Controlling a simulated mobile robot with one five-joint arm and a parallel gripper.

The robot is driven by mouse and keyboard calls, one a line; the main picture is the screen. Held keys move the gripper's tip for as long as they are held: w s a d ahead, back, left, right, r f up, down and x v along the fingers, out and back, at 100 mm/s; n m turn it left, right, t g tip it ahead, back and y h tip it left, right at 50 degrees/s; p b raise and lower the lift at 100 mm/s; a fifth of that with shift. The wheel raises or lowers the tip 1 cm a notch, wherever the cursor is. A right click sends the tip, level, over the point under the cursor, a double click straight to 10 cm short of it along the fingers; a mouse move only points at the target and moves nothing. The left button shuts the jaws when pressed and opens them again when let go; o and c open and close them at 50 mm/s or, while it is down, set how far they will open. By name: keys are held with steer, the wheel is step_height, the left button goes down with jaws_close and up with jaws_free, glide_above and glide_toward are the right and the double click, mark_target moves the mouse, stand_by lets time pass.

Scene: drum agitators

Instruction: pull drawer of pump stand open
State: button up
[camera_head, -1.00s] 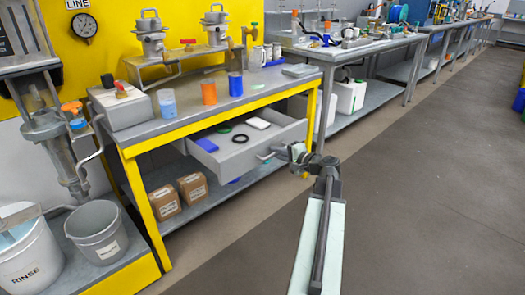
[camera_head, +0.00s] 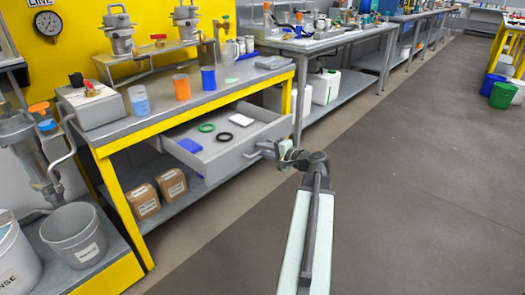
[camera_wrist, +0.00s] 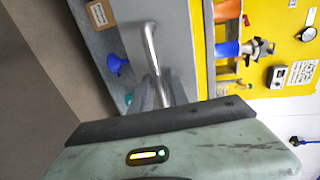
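The pump stand (camera_head: 205,106) is a grey bench with yellow legs and edging, left of centre in the head view. Its grey drawer (camera_head: 228,160) is pulled well out, showing a blue item, a green ring, a black ring and a white item inside. The metal drawer handle (camera_wrist: 150,47) runs down between my fingers in the wrist view. My gripper (camera_wrist: 160,93) appears shut on the handle. In the head view my gripper (camera_head: 268,150) is at the drawer front's right part; the arm partly hides the grip.
Cups and a grey box (camera_head: 97,106) stand on the bench top. Cardboard boxes (camera_head: 145,199) sit on the lower shelf. A grey bucket (camera_head: 76,236) is at lower left. Another bench (camera_head: 325,44) stands behind. The floor (camera_head: 420,170) to the right is clear.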

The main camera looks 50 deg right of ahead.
steer(key=shift+s, duration=0.1)
steer(key=p+v, duration=0.1)
steer(key=v, duration=0.6)
steer(key=shift+s+p, duration=0.3)
steer(key=shift+s, duration=0.05)
